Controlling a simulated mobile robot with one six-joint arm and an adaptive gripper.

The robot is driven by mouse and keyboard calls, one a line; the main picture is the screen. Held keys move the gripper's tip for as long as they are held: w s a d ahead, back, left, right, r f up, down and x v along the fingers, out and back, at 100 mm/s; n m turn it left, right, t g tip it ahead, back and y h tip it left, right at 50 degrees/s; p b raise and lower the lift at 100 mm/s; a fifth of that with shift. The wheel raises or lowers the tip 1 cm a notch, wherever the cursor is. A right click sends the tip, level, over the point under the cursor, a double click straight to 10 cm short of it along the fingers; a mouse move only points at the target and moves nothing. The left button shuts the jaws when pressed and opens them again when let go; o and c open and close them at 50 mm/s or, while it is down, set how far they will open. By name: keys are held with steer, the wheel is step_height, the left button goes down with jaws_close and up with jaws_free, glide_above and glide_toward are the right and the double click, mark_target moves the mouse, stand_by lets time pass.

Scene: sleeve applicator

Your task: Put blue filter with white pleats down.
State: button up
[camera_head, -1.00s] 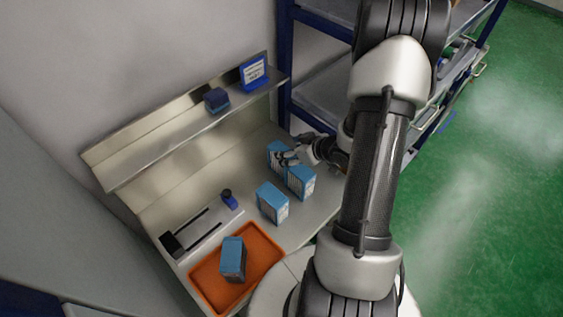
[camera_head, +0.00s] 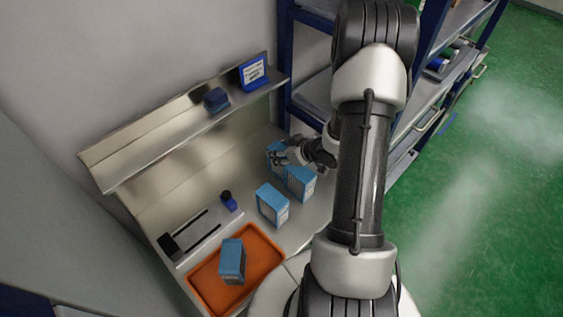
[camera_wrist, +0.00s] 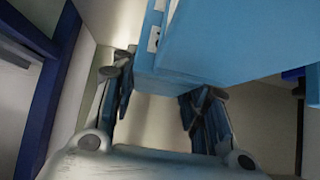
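A blue filter with white pleats (camera_head: 272,157) stands upright on the bench below the shelf, at the back, partly covered by my gripper (camera_head: 283,157). In the wrist view the fingers of my gripper (camera_wrist: 157,95) are spread, with a blue filter (camera_wrist: 240,40) large and close at the top. Its lower edge comes near the fingertips; whether they press on it is not clear. Another blue filter (camera_head: 300,184) stands close in front of the back one. A third blue filter (camera_head: 271,205) stands nearer the tray.
An orange tray (camera_head: 205,290) holds another blue box (camera_head: 232,261). A grey fixture (camera_head: 195,235) with a small dark-blue bottle (camera_head: 229,202) lies behind it. The shelf (camera_head: 180,135) above carries a dark blue block (camera_head: 216,99) and a blue framed sign (camera_head: 253,72). A blue-posted rack (camera_head: 285,65) stands behind.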

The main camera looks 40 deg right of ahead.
jaws_close()
steer(key=shift+r, duration=0.1)
stand_by(0.3)
step_height(320, 180, up, 20)
steer(key=p, duration=0.7)
